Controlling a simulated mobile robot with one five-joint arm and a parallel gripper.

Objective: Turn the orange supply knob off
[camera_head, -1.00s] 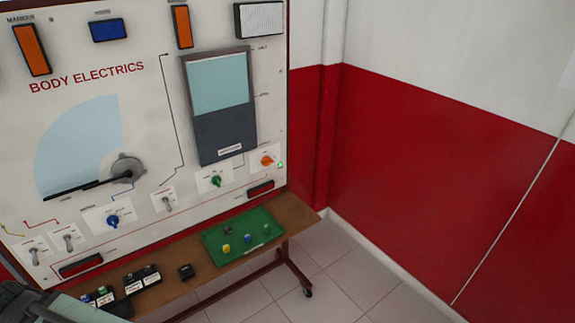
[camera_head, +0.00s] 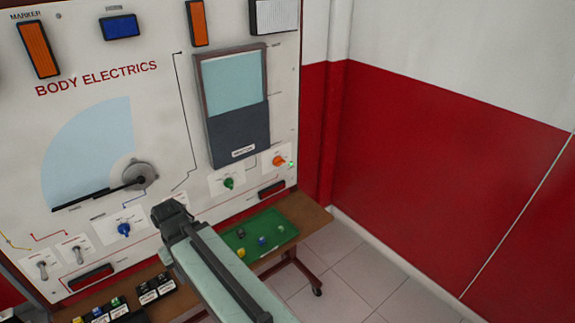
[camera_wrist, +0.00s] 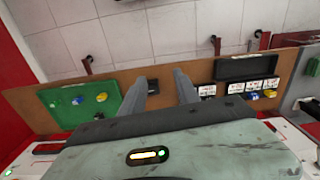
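The orange supply knob (camera_head: 279,161) sits on a white plate at the lower right of the Body Electrics panel (camera_head: 95,110). A small green light (camera_head: 291,164) glows just to its right. My arm crosses the lower middle of the head view, left of and below the knob, apart from it. The fingertips cannot be made out there. In the wrist view my gripper (camera_wrist: 160,80) points down over the bench, its two fingers spread with nothing between them in grasp. The orange knob cannot be made out in the wrist view.
A green knob (camera_head: 228,183) is left of the orange one, and a blue knob (camera_head: 124,229) further left. The bench (camera_head: 309,216) below the panel bears a green tray (camera_wrist: 57,101) and a black tray (camera_wrist: 246,67). A red wall (camera_head: 425,170) stands to the right.

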